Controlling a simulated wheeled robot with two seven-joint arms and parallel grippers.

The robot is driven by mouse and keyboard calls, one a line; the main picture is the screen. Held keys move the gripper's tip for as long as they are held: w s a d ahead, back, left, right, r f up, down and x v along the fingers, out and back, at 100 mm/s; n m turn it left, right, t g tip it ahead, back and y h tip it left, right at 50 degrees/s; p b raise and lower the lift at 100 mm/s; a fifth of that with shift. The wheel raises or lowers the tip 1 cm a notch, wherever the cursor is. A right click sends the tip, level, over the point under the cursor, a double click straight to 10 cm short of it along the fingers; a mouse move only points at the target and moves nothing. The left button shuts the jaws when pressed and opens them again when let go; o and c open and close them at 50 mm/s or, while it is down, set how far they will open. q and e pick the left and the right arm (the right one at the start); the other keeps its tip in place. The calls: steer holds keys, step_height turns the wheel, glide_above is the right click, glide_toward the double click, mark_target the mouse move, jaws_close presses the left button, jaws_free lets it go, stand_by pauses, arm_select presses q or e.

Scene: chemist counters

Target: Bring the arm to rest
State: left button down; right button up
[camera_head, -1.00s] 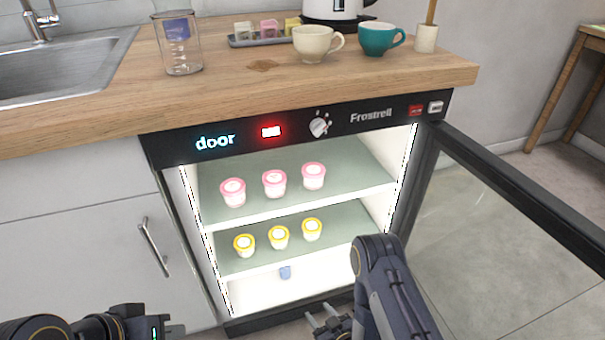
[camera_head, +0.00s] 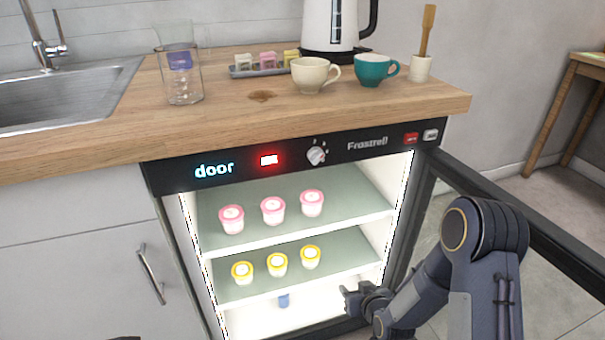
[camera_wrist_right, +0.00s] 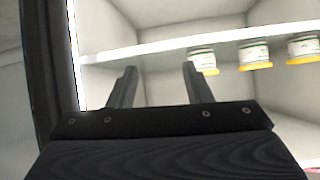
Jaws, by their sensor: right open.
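My right arm comes up from the lower right in the head view. Its gripper (camera_head: 350,290) is in front of the lower right of the open fridge (camera_head: 160,176). In the right wrist view both fingers (camera_wrist_right: 159,72) are apart with nothing between them. They point towards the lit fridge interior and a shelf edge (camera_wrist_right: 165,49).
The fridge door (camera_head: 545,232) stands open to the right, close to my right arm. Pink-lidded cups (camera_head: 273,211) stand on the upper shelf and yellow-lidded cups (camera_head: 277,265) on the lower one. A blue item (camera_head: 284,300) is at the bottom. Mugs (camera_head: 313,76) stand on the counter.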

steer(key=s+d+r+m+g, duration=0.15)
steer(key=s+d+r, duration=0.25)
steer(key=r, duration=0.5)
steer(key=s+d+r+m+g, duration=0.1)
steer(key=s+d+r+m, duration=0.15)
steer(key=s+r, duration=0.4)
steer(key=s+r+g, duration=0.1)
steer(key=s+r, duration=0.3)
steer(key=s, duration=0.5)
steer(key=s+r+g, duration=0.1)
steer(key=s+r, duration=0.3)
steer(key=s, duration=0.6)
step_height(320, 180, up, 37)
steer(key=p, duration=3.7)
steer(key=shift+s+r+g+y, duration=0.15)
steer(key=shift+s+g+y, duration=0.15)
steer(key=shift+g+y, duration=0.1)
